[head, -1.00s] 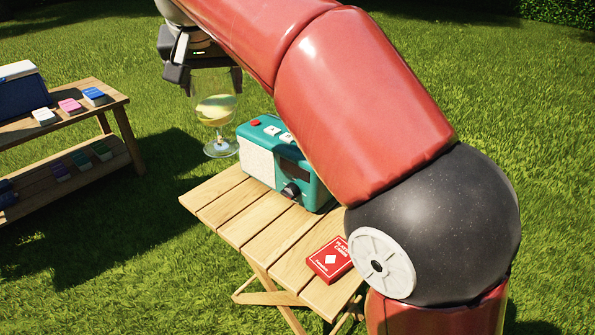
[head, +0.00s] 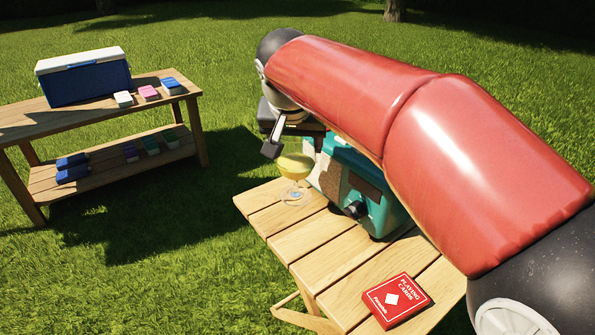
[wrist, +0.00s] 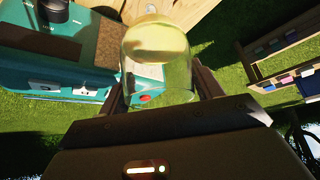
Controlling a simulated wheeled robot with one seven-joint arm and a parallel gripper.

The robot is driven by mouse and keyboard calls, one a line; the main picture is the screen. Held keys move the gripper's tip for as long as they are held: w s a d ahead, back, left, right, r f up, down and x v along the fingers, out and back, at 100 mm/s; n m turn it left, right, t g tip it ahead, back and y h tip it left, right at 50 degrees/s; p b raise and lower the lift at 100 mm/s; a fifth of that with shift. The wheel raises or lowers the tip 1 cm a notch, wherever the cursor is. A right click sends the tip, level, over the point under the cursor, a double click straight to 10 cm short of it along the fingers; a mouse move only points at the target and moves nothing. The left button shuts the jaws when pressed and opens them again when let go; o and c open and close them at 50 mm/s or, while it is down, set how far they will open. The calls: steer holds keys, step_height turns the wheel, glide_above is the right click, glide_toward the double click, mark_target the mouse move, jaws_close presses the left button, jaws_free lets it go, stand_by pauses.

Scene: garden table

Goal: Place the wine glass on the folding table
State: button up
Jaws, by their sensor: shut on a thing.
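The wine glass (head: 294,166) is clear and holds pale yellow liquid. My gripper (head: 290,148) is shut on its bowl, and the glass looks upright. In the head view its foot shows against the far left part of the wooden folding table (head: 262,205); I cannot tell whether it touches the slats. In the wrist view the glass bowl (wrist: 158,60) fills the space between the fingers (wrist: 160,95). My arm hides part of the table's right side.
A teal radio (head: 372,200) stands on the folding table close to the glass. A red playing card box (head: 396,299) lies near the front. The table's middle slats are bare. A wooden bench (head: 110,118) with a blue cooler (head: 85,80) and several small packs stands at the left.

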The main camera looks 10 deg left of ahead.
mark_target(294, 144)
steer(key=shift+f+b, duration=0.55)
steer(key=shift+f, duration=2)
steer(key=shift+f, duration=0.15)
steer(key=o, duration=1.5)
steer(key=shift+c, duration=0.2)
steer(key=p+v, duration=0.2)
steer(key=v, duration=1)
